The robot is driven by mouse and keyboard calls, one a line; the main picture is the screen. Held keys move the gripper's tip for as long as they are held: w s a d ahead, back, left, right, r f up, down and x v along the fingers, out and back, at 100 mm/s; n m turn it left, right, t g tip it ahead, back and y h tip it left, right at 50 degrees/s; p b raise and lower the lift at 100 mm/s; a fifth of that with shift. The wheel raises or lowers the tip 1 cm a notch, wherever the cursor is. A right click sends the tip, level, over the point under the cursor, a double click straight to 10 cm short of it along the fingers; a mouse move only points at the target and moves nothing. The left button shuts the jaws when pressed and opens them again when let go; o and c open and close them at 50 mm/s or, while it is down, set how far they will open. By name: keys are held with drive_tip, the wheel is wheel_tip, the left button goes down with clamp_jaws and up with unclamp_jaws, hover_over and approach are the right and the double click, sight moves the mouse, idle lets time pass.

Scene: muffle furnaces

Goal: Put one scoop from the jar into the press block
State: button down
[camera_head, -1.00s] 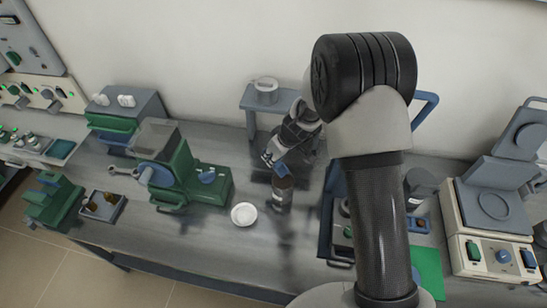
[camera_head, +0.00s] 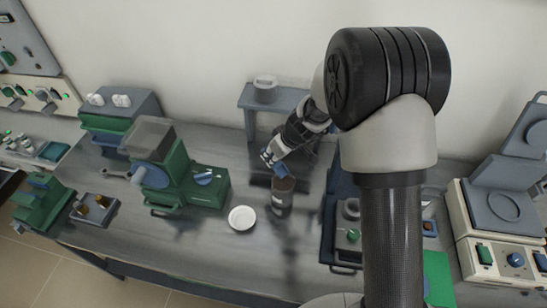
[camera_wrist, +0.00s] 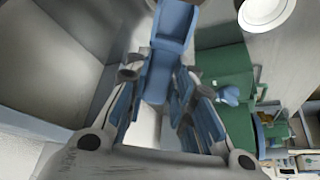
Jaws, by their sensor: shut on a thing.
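A brown jar (camera_head: 281,203) with an open, dark mouth stands on the bench behind the white dish. My gripper (camera_head: 268,158) is shut on a blue scoop (camera_head: 281,170), just behind and above the jar's rim. I cannot tell whether the scoop clears the rim. In the wrist view, the blue scoop (camera_wrist: 168,50) extends out between the two fingers of my gripper (camera_wrist: 163,95); no load can be made out in it. I cannot tell for sure which thing is the press block; a green press-like device (camera_head: 42,205) stands at the far left.
A white dish (camera_head: 242,218) lies left of the jar and in front of it. A green machine (camera_head: 180,180) stands further left, with a small tray (camera_head: 95,210) beyond. A grey stand (camera_head: 275,97) is behind my gripper. A balance-like device (camera_head: 500,225) is at right.

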sight(278, 168)
drive_tip(key=shift+s+d+r+t+y+b, duration=0.25)
drive_tip(key=shift+t+y+b, duration=0.4)
drive_tip(key=shift+b, duration=4.15)
drive_tip(key=shift+f+b, duration=0.85)
drive_tip(key=shift+f, duration=1.1)
drive_tip(key=shift+s+d+f+b, duration=0.2)
drive_tip(key=shift+f+b, duration=0.15)
drive_tip(key=shift+f, duration=0.1)
drive_tip(key=shift+s+d+f+b, duration=0.2)
drive_tip(key=shift+f+b, duration=0.1)
drive_tip(key=shift+f, duration=0.15)
drive_tip(key=shift+a, duration=0.2)
drive_tip(key=shift+f+g+h, duration=0.1)
drive_tip(key=shift+g+h, duration=0.25)
drive_tip(key=shift+h, duration=0.1)
drive_tip(key=shift+w+a+g, duration=0.15)
drive_tip(key=shift+g, duration=0.25)
drive_tip(key=shift+w+h, duration=0.1)
drive_tip(key=shift+h, duration=0.4)
drive_tip(key=shift+g+p, duration=0.3)
drive_tip(key=shift+p, duration=0.45)
drive_tip(key=shift+w+a+g+h+p, duration=0.25)
drive_tip(key=shift+g+h+p, duration=0.5)
drive_tip(key=shift+p, duration=3.4)
